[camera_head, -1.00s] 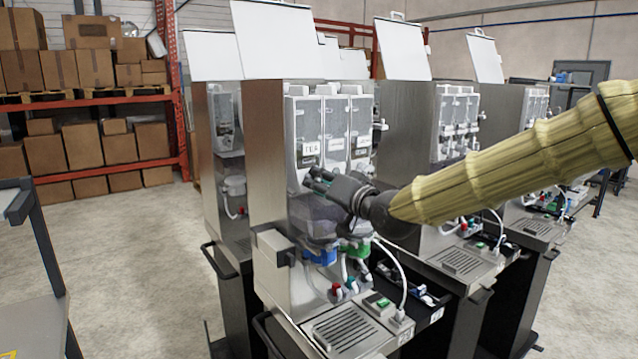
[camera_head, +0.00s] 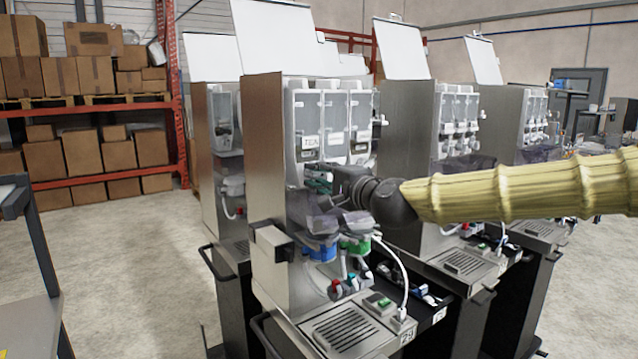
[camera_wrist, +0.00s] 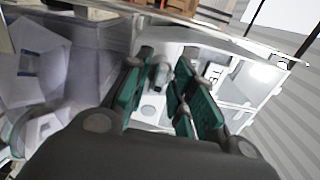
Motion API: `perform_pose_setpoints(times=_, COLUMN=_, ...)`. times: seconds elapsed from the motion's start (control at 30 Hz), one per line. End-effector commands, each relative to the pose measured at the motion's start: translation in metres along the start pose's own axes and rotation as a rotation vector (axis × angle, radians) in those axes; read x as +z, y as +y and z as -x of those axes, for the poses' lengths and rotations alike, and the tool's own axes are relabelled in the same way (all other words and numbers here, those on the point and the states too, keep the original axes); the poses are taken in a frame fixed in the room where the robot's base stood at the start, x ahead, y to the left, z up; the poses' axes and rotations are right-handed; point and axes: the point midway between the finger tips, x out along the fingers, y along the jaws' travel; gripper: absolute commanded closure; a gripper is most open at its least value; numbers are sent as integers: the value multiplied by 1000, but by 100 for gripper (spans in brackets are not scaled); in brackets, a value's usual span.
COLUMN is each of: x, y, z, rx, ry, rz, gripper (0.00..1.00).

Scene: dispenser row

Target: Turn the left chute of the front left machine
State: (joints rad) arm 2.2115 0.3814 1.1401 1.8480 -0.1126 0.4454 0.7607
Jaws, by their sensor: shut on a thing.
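The front left machine (camera_head: 268,150) is a tall steel dispenser with clear canisters on its face. Its left canister (camera_head: 308,112) carries a white label. My gripper (camera_head: 314,183) is at the bottom of that canister, reaching in from the right. The left chute there is mostly hidden behind my fingers in the head view. In the wrist view, my gripper (camera_wrist: 160,88) has green-padded fingers around a small pale part, which looks like the left chute (camera_wrist: 160,74). The fingers are shut on it. How far the chute is turned cannot be made out.
Below my gripper are a blue collar (camera_head: 320,250), a green collar (camera_head: 356,245) and a drip tray (camera_head: 345,332). More machines (camera_head: 410,130) stand behind and to the right. A shelf with boxes (camera_head: 85,150) is at the left. Open floor lies between.

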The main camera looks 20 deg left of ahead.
Motion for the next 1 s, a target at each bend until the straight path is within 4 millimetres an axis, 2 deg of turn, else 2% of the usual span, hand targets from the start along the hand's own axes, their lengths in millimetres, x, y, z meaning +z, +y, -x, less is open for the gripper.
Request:
perform_pose_setpoints(times=0.2, x=0, y=4, z=0, rx=1, ry=0, rz=-191, gripper=100)
perform_pose_setpoints(times=0.5, x=0, y=2, z=0, rx=0, ry=0, rz=-378, gripper=100)
perform_pose_setpoints(times=1.0, x=0, y=0, z=0, rx=1, ry=0, rz=-472, gripper=100)
